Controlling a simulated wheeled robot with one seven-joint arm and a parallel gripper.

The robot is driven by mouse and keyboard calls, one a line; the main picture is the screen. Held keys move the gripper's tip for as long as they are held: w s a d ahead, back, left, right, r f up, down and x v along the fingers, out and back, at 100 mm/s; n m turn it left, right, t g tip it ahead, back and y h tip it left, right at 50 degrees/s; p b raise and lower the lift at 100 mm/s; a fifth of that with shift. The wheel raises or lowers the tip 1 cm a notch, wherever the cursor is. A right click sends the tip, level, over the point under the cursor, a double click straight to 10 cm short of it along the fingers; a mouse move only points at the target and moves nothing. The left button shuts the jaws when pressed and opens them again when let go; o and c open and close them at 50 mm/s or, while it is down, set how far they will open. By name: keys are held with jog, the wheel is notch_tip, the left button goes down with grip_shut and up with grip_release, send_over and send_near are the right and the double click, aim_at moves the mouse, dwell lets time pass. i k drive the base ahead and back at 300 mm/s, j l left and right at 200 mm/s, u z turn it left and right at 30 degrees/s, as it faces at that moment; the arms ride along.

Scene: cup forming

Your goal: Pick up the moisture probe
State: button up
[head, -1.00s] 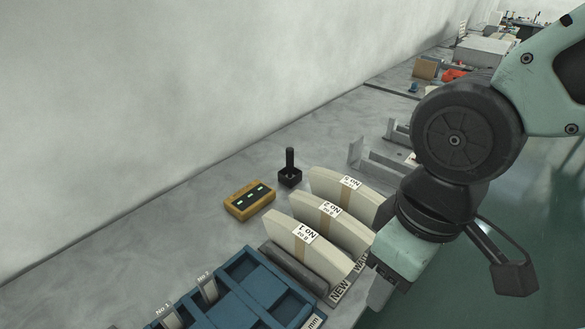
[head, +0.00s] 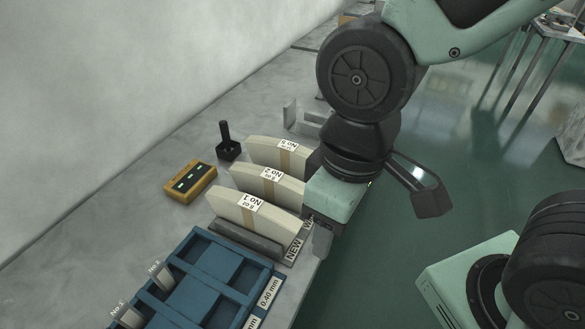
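A black upright handle (head: 224,132), which looks like the moisture probe, stands in a small square black holder (head: 229,151) on the grey bench. A yellow box with small green displays (head: 190,183) lies just in front of it. My gripper (head: 319,238) hangs at the bench's right edge, beside the front cream slabs and well to the right of the probe. It is apart from the probe. Its fingers are seen from the side and partly hidden, so I cannot tell whether they are open or shut.
Upright cream slabs labelled No 1 (head: 246,212), No 2 (head: 266,186) and a third (head: 277,154) stand between my gripper and the probe. A blue compartment tray (head: 199,276) is at the front. A grey bracket (head: 303,119) stands behind. Bare bench lies left of the yellow box.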

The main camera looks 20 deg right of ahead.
aim_at(223, 124)
jog(key=i+l, duration=0.6)
jog(key=l, duration=0.15)
jog(key=i+l+u, duration=0.15)
jog(key=u, duration=0.3)
jog(key=i+l+u, duration=0.1)
jog(key=l+u, duration=0.15)
jog(key=u, duration=0.15)
jog(key=l+u, duration=0.25)
jog(key=u, duration=0.9)
jog(key=i+l, duration=0.05)
